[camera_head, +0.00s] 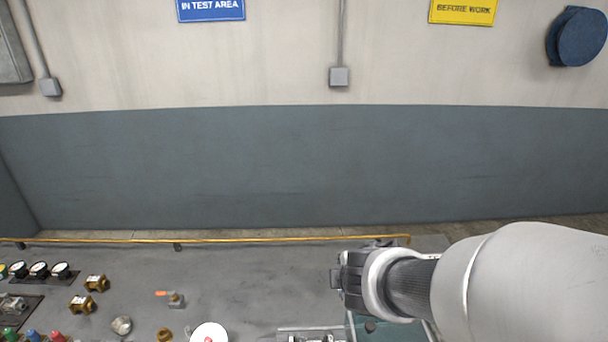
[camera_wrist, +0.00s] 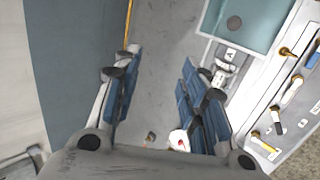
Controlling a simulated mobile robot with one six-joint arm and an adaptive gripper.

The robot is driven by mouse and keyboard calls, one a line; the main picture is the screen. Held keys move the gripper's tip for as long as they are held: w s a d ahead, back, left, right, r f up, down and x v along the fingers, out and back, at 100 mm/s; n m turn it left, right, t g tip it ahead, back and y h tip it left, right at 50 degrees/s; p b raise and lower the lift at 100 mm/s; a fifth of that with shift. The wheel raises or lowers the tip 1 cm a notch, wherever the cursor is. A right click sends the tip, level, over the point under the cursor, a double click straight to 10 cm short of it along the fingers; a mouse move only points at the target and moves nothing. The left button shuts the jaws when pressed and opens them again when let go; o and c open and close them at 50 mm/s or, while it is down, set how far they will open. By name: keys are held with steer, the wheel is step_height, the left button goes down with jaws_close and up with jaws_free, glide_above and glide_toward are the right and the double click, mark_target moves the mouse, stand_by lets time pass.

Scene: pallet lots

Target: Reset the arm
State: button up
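My gripper (camera_head: 350,278) is at the lower right of the head view, above the grey worktop, with my pale arm reaching in from the right edge. In the wrist view, my gripper (camera_wrist: 162,88) has its two blue-padded fingers spread apart. No object shows held between them, and the grey worktop shows through the gap. The fingertips are hard to make out in the head view.
A yellow rail (camera_head: 230,240) edges the worktop's back, before the wall. Gauges (camera_head: 38,270), brass fittings (camera_head: 96,283), an orange-handled valve (camera_head: 176,299) and a white disc (camera_head: 209,333) stand left of my gripper. A teal tray (camera_wrist: 262,22) and a tool panel (camera_wrist: 288,88) lie right.

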steer(key=s+d+r+m+g+h+b, duration=0.1)
steer(key=s+d+r+m+h+b, duration=0.2)
steer(key=s+d+m, duration=0.75)
steer(key=s+a+m+g+y, duration=0.1)
steer(key=s+a+m, duration=0.2)
steer(key=s, duration=0.3)
steer(key=s+a+f+m+g+y, duration=0.1)
steer(key=s+a+m+y, duration=0.1)
steer(key=s+m, duration=0.3)
steer(key=shift+s+a+f+g+b, duration=0.3)
steer(key=shift+s+a+g+b, duration=0.15)
steer(key=shift+s, duration=0.4)
